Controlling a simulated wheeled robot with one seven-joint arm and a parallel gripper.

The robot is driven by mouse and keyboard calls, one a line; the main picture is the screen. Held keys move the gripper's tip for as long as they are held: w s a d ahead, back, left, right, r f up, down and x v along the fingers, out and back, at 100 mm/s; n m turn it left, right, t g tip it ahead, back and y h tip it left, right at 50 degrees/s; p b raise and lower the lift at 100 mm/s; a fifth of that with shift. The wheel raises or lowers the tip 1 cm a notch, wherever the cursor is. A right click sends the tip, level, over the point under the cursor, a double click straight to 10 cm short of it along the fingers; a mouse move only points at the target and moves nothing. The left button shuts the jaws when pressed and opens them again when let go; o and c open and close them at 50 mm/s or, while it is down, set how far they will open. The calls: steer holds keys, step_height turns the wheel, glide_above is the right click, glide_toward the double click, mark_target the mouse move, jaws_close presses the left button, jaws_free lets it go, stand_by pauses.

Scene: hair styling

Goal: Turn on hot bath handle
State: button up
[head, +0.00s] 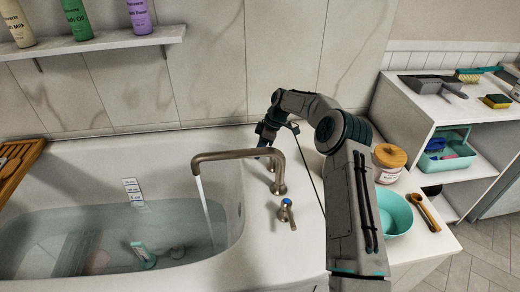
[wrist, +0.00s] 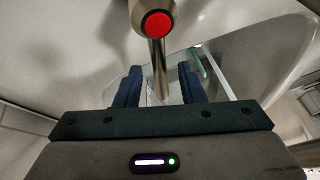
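The hot bath handle (wrist: 158,24) has a round red cap and a metal lever, and shows at the top middle of the wrist view. Its lever (wrist: 158,72) reaches down between my gripper's (wrist: 158,92) two dark blue fingers, which are apart with a gap on each side of it. In the head view my gripper (head: 265,149) is at the tub's back rim, behind the bronze spout (head: 235,155), and the hot handle is mostly hidden there. The blue-marked handle (head: 287,206) stands in front of the spout base. Water (head: 206,210) runs from the spout.
The bathtub (head: 90,162) is partly filled, with items in the water. A bottle shelf (head: 100,46) is on the wall. A jar (head: 388,165) and teal bowl (head: 395,215) stand right of my arm. A wooden tray (head: 18,165) lies at far left.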

steer(key=p+v, duration=0.2)
steer(key=v, duration=1.1)
steer(key=shift+r, duration=0.35)
steer(key=shift+d, duration=0.1)
steer(key=s+r+m+t+h+p, duration=0.2)
steer(key=s+r+m+h+p, duration=0.35)
steer(key=s+r, duration=1.35)
steer(key=s+d+r+m+p, duration=0.1)
steer(key=s+d+m+p, duration=0.1)
steer(key=s, duration=0.6)
steer(key=s+d+r+m+t+p, duration=0.1)
steer(key=s+d+m+p, duration=0.1)
steer(key=s+m, duration=0.3)
steer(key=s+d+r+m+t+p, duration=0.1)
steer(key=s+d+m+p, duration=0.1)
steer(key=s, duration=0.9)
steer(key=shift+s+d+r+m+y+p, duration=0.25)
steer(key=shift+m+y+p, duration=0.1)
steer(key=shift+m+p, duration=0.6)
